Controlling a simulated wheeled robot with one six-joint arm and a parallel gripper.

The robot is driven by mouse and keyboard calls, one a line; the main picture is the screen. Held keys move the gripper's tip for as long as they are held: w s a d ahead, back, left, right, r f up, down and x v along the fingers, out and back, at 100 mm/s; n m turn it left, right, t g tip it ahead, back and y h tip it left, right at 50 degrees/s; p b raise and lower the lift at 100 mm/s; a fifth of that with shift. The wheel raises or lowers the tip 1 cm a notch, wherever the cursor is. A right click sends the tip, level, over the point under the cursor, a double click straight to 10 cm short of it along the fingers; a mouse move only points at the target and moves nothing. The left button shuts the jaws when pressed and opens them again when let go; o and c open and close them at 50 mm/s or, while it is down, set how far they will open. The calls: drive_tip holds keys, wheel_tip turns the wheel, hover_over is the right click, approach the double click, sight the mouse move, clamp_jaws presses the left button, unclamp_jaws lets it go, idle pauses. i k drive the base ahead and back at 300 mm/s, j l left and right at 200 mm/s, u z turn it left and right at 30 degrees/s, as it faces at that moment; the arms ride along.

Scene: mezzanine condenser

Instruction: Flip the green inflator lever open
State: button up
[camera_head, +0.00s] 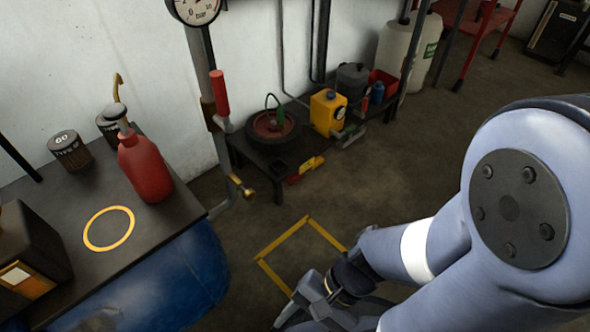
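A small green piece (281,115), which looks like the inflator lever, stands upright at a wheel (273,126) with a dark tyre and red hub. A thin dark green hose loops up beside it. The wheel lies flat on the left end of a low dark bench (253,152) against the wall. The lever is too small to tell its exact position. My gripper (287,316) is low at the bottom centre, in front of the bench and well apart from the lever. Its fingers are partly cut off by the lower edge, so its opening is unclear.
A red upright handle (219,93) and brass valve (241,187) are on the pipe at left. A red bottle (146,168) stands on the left table.

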sight(345, 132)
drive_tip(key=i+l+u, duration=0.35)
drive_tip(key=i+l, duration=0.25)
drive_tip(key=i+l+u, duration=0.4)
drive_tip(key=i+l, duration=0.25)
drive_tip(key=l, duration=0.1)
